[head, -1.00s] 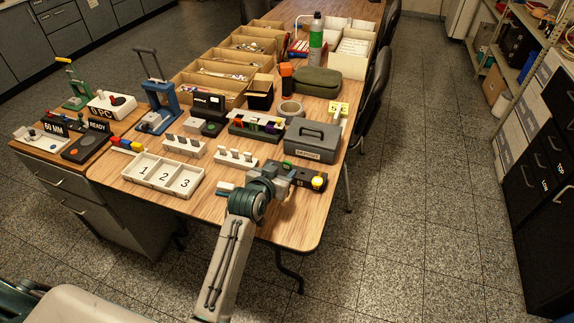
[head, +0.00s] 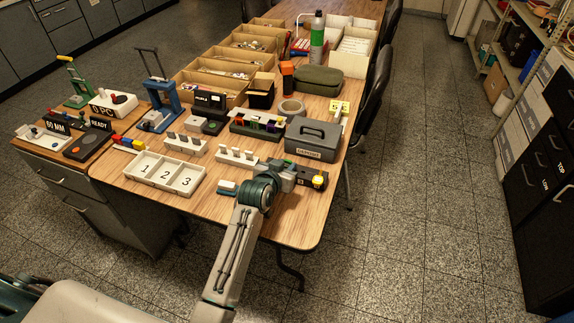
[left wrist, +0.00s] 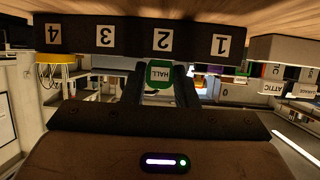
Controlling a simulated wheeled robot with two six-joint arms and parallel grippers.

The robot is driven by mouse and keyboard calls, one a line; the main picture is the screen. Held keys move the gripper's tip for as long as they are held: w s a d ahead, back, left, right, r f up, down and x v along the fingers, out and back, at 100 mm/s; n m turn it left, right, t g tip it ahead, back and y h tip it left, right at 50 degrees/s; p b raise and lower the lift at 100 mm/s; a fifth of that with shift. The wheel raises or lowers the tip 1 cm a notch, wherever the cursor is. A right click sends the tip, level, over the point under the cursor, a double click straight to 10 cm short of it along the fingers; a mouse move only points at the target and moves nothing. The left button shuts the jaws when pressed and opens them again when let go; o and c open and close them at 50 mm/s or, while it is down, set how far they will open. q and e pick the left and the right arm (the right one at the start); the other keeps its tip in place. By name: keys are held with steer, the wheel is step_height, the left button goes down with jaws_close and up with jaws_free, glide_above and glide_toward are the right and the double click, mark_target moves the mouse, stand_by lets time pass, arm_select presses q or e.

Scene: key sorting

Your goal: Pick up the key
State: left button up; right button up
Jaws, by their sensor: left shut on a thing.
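The key with a green head marked HALL (left wrist: 158,74) sits between the fingers of my left gripper (left wrist: 158,84) in the left wrist view, which is upside down. The gripper is shut on the green head. The key lies against slot 2 of a black block (left wrist: 130,38) numbered 1 to 4; its shaft is hidden. A yellow key (left wrist: 55,58) is at slot 4. In the head view my left gripper (head: 288,177) is at the block (head: 308,174) near the table's right edge and hides the green key. My right gripper is not in view.
A grey cash box (head: 312,141) stands just behind the block. White racks (head: 237,157) and a white tray numbered 1 to 3 (head: 163,175) are to the left. The wooden table (head: 295,220) is clear in front of the block.

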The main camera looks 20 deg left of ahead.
arm_select(q)
step_height(320, 180, up, 10)
stand_by(0.7)
